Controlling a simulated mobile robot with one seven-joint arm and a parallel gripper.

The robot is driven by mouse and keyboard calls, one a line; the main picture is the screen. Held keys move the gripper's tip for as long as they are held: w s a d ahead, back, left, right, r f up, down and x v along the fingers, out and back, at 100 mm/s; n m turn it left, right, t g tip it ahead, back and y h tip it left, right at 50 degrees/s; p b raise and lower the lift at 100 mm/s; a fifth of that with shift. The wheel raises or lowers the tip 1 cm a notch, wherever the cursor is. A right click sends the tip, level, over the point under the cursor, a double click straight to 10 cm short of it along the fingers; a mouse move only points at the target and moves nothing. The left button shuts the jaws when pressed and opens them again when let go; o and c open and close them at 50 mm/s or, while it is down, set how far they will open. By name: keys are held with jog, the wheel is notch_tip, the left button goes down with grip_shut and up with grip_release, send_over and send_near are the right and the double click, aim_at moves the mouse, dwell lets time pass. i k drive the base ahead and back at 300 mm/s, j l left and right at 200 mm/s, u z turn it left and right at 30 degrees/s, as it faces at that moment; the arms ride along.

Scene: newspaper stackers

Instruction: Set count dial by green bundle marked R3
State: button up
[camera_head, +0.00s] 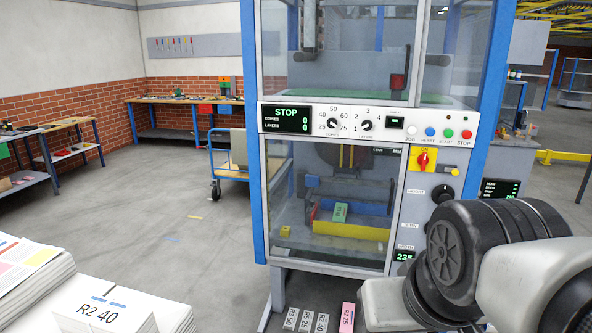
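The stacker's control panel (385,126) faces me in the middle of the view. Its copies dial (333,123) is a black knob ringed by 25, 40, 50, 60 and 75; I cannot tell its setting for sure. The similar layers dial (367,125) is just right of it. The display (286,119) reads STOP, copies 0, layers 0. A small green piece (340,212) shows behind the lower window; its marking is too small to read. My arm fills the lower right, apart from the dials in the picture; my gripper is not in view.
Push buttons (438,132) and a red switch on yellow (423,160) are right of the dials. White tags and a pink tag (347,317) lie below the machine. A stack marked R2 40 (105,318) is at lower left. Floor (175,235) left of the machine is clear.

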aim_at(332, 123)
jog(key=i+j+z, duration=0.25)
jog(key=i, duration=0.2)
jog(key=i+j+z, duration=0.25)
jog(key=i, duration=0.15)
jog(key=i+l, duration=0.05)
jog(key=l, duration=0.05)
